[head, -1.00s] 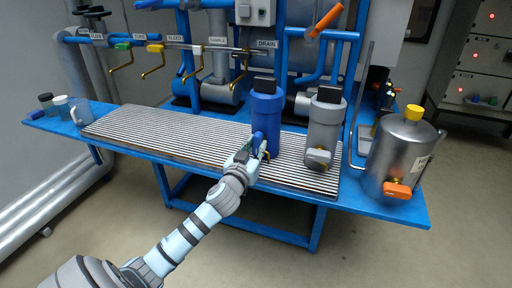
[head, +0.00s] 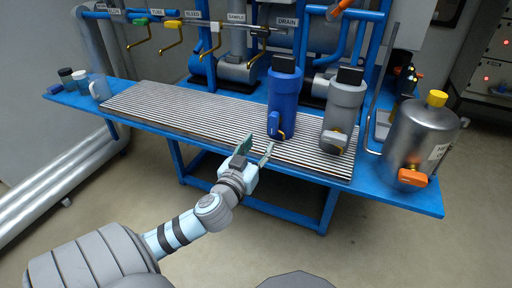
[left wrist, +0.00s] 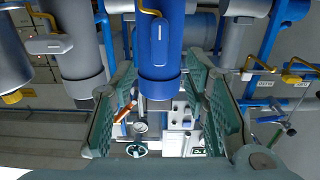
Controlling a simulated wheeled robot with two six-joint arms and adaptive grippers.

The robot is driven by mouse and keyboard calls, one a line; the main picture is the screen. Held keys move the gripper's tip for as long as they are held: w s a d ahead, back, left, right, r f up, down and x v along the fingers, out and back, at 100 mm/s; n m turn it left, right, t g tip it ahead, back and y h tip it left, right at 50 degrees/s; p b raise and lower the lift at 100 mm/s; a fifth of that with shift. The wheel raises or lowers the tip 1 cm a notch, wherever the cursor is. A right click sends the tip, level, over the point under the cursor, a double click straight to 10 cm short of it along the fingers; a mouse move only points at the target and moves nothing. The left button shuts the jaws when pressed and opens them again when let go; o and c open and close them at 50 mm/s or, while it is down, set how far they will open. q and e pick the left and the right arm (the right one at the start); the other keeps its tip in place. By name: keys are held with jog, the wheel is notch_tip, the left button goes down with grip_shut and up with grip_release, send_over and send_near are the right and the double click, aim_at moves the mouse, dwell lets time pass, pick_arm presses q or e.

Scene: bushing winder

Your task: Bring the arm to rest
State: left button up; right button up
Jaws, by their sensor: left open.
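My left gripper (head: 255,152) is open and empty, in front of the blue bench, below and left of the blue canister. In the left wrist view, its two green-padded fingers (left wrist: 163,105) stand wide apart, with nothing between them. The blue canister (head: 285,98) stands upright on the ribbed grating, with a blue handle (head: 274,124) low on its front. It also shows in the left wrist view (left wrist: 160,30), beyond the fingers. The gripper appears apart from the handle. My right gripper is not in view.
A grey canister (head: 342,112) stands right of the blue one. A steel tank (head: 418,137) with an orange handle is at the bench's right end. The grating (head: 180,112) is bare to the left. Small cups (head: 80,79) stand at the far left. Labelled valves hang behind.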

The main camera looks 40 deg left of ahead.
pick_arm(q)
jog(key=shift+v, duration=0.8)
